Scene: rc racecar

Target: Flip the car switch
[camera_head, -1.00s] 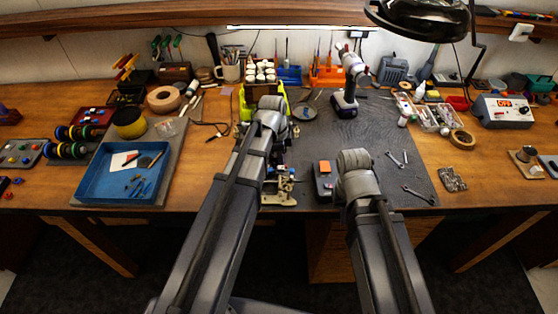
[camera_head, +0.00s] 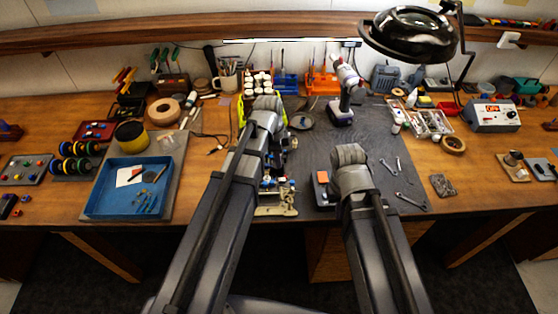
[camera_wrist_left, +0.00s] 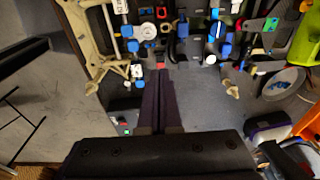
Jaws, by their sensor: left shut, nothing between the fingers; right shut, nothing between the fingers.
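The car is an open chassis with blue, black and white parts and a cream end plate (camera_head: 277,211). In the head view it lies on the dark mat, largely hidden by my left arm. In the left wrist view its cream frame (camera_wrist_left: 92,40) and blue parts (camera_wrist_left: 183,28) fill the top. My left gripper (camera_wrist_left: 160,75) is shut and empty, its fingertips close to the car's near edge. I cannot tell whether they touch it. I cannot make out which small part is the switch. My right gripper is hidden behind its own forearm in the head view.
A box with an orange top (camera_head: 322,178) lies beside my right wrist. A drill (camera_head: 342,105) stands behind on the dark mat (camera_head: 385,150). Wrenches (camera_head: 412,200) lie to the right, a blue tray (camera_head: 110,205) to the left. A lamp (camera_head: 415,35) hangs at upper right.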

